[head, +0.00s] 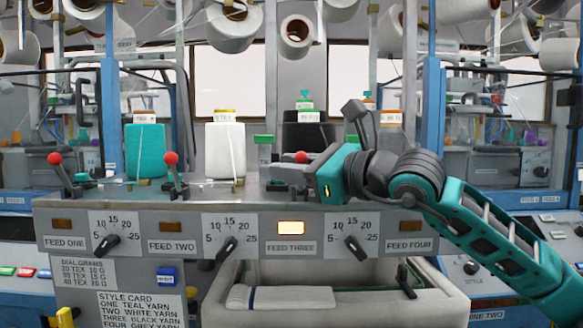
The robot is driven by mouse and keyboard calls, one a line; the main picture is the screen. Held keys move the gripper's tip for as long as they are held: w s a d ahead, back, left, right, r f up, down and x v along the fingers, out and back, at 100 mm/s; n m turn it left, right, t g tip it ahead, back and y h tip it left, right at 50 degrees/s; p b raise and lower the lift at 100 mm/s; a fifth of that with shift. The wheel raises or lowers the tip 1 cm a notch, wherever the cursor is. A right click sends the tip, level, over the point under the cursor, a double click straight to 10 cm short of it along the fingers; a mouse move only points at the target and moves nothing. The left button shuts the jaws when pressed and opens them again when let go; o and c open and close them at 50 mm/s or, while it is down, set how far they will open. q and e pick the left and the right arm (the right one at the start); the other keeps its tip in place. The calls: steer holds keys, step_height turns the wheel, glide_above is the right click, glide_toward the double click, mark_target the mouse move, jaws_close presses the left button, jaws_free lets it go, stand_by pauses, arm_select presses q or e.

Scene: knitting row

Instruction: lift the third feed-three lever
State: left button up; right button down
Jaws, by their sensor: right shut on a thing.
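The feed-three lever's red knob (301,157) shows just above the fingers of my right gripper (282,176), behind the FEED THREE label. The gripper reaches in from the right, low over the panel top, and its fingers are shut on the lever. The lever's shaft is hidden by the fingers. The feed-three lamp (291,228) is lit pale yellow. My left gripper is not in view.
The feed-two lever (173,174) and feed-one lever (63,173) stand to the left, red-knobbed. Behind are a teal yarn cone (145,150), a white cone (225,152) and a black cone (308,136). Dials (229,238) line the panel front. My right arm covers the feed-four area.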

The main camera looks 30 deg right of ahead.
steer(key=shift+w+r+m+p, duration=0.2)
steer(key=shift+m+p, duration=0.1)
steer(key=shift+p, duration=0.15)
steer(key=shift+d+r+m+g+p, duration=0.1)
steer(key=shift+d+m+g+p, duration=0.05)
steer(key=shift+m+g+p, duration=0.2)
steer(key=shift+w+m+g+h, duration=0.15)
steer(key=shift+m+g+h, duration=0.1)
steer(key=shift+h, duration=0.05)
steer(key=shift+d+f+p, duration=0.1)
steer(key=shift+f+p, duration=0.1)
steer(key=shift+p, duration=0.1)
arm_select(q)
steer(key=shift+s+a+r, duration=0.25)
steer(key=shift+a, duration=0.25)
arm_select(e)
steer(key=c, duration=1.1)
jaws_free()
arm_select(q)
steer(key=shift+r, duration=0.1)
arm_select(e)
steer(key=shift+f, duration=0.1)
